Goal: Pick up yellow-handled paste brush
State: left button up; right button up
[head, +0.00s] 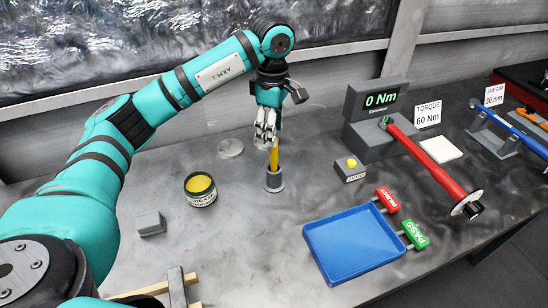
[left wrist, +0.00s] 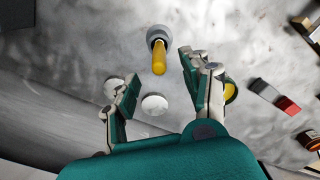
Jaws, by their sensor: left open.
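The paste brush (head: 274,160) stands upright with its yellow handle up in a grey round holder (head: 274,181). In the left wrist view the yellow handle (left wrist: 159,60) points toward the camera, out of the grey holder (left wrist: 159,37). My left gripper (head: 266,143) is above the holder at the top of the handle. In the left wrist view its open fingers (left wrist: 157,75) are spread to either side of the handle, with nothing held. The brush's lower end is hidden inside the holder. My right gripper is not in view.
An open grease jar (head: 201,196) with yellow contents stands left of the holder, its lid (head: 230,148) behind. A blue tray (head: 316,250) lies at front right. A torque display (head: 362,117) with a red-handled wrench (head: 430,158) and a yellow-button box (head: 345,174) stand to the right.

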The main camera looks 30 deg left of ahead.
aim_at(274, 172)
pick_arm(q)
notch_tip(274, 172, down, 2)
jog(key=shift+s+d, duration=0.1)
jog(key=shift+s, duration=0.05)
jog(key=shift+f+p, duration=0.35)
jog(key=shift+p, duration=0.25)
notch_tip(274, 172, down, 4)
jog(key=shift+r+p, duration=0.15)
jog(key=shift+p, duration=0.75)
jog(key=shift+f, duration=0.4)
jog(key=shift+d, duration=0.1)
jog(key=shift+c, duration=0.3)
grip_shut()
